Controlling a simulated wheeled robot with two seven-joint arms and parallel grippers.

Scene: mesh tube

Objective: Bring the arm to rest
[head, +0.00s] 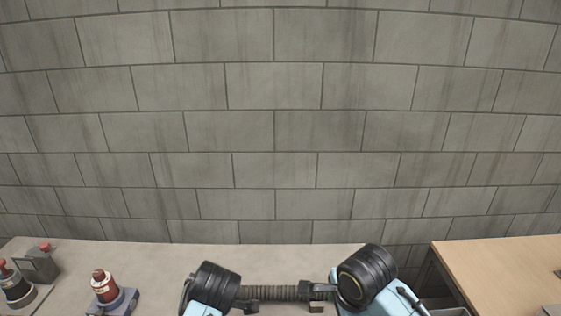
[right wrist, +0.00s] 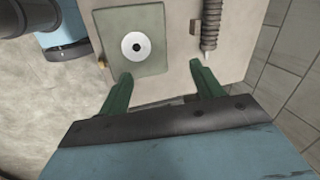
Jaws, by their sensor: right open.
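My right gripper (right wrist: 160,69) shows in the right wrist view with its two green fingers apart and nothing between them. Beyond the fingertips is a table top with a grey-green plate (right wrist: 105,22) bearing a white disc (right wrist: 134,46) with a dark centre. A dark ribbed tube (right wrist: 210,22) lies to the right of the plate, apart from the fingers. Neither gripper shows in the head view, only black and light blue arm parts.
The grey table (head: 150,256) runs along a block wall. A red-topped bottle (head: 104,287) stands on a blue-grey base at its left, with more small items at the far left. A wooden table (head: 500,268) stands at the right. The table's back strip is clear.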

